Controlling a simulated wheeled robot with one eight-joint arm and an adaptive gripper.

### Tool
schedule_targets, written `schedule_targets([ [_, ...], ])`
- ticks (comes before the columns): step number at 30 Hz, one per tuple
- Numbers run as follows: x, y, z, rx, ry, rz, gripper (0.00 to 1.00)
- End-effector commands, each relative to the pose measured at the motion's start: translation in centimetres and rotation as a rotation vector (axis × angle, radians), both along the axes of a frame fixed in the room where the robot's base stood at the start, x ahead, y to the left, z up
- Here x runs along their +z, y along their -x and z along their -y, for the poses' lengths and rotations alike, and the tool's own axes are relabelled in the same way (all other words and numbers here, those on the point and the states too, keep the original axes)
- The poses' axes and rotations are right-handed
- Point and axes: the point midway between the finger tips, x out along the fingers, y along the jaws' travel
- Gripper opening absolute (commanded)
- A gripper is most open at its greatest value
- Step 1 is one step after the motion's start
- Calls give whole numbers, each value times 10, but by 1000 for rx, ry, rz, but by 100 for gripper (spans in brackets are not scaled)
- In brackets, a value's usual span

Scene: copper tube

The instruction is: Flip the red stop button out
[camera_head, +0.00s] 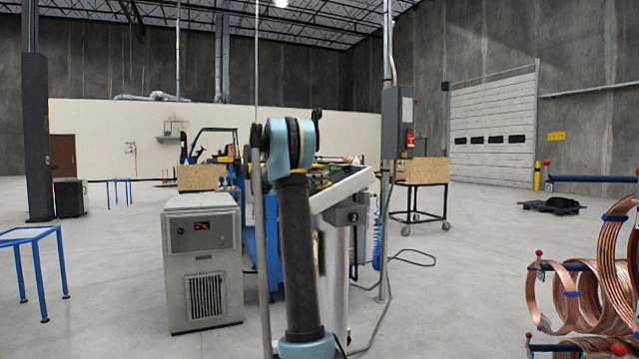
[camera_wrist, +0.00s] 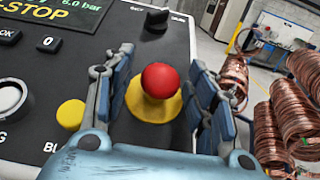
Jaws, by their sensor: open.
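The red stop button (camera_wrist: 160,81) is a round red knob on a yellow disc (camera_wrist: 150,108), set in a dark control panel (camera_wrist: 110,22) in the wrist view. My gripper (camera_wrist: 163,95) is open, with one finger on each side of the button. I cannot tell whether the fingers touch it. In the head view, my arm hides much of the console (camera_head: 345,187), which has a tilted top. The button and my gripper cannot be made out there.
On the panel, a yellow button (camera_wrist: 71,114), a black knob (camera_wrist: 158,20) and a white round knob (camera_wrist: 10,98) surround the stop button. Copper coils (camera_wrist: 277,125) stand to the right, on a rack. A grey cabinet (camera_head: 203,262) stands left of my arm.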

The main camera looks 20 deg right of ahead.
Motion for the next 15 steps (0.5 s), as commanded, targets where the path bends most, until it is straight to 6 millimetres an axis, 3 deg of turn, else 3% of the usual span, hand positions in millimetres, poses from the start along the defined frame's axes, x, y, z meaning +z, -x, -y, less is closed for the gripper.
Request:
schedule_targets([
  [6,0,0,12,0,0,0,51],
  [14,0,0,12,1,0,0,51],
  [15,0,0,12,0,0,0,42],
])
